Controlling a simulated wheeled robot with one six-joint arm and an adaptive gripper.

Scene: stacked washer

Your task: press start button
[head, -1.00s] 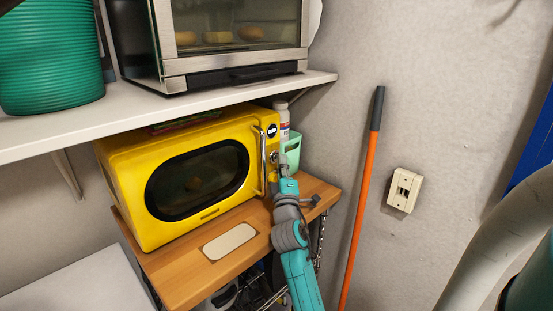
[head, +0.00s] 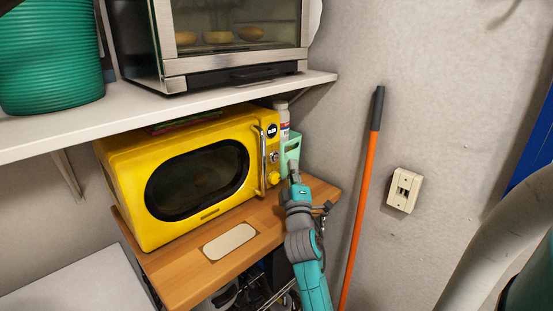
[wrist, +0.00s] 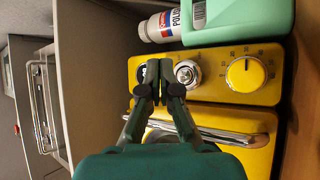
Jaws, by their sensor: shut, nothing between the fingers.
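The yellow microwave (head: 215,135) stands on a wooden shelf, with its dark window and silver handle facing out. Its right-hand panel carries a small lit display (head: 272,130), a silver round knob or button (head: 274,157) and a yellow dial (head: 274,178). No start label is readable. In the wrist view, the silver control (wrist: 187,74) is just right of my gripper (wrist: 158,78), and the yellow dial (wrist: 246,74) is farther right. The fingertips partly cover the display. In the head view my gripper (head: 293,172) is shut and empty, right of the panel and apparently apart from it.
A mint-green container (head: 290,148) and a white bottle (head: 282,115) stand right of the microwave. A white shelf (head: 180,112) with a toaster oven (head: 235,45) is above. The wooden shelf (head: 190,275) has a pale mat. An orange-handled pole (head: 366,190) leans at the wall.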

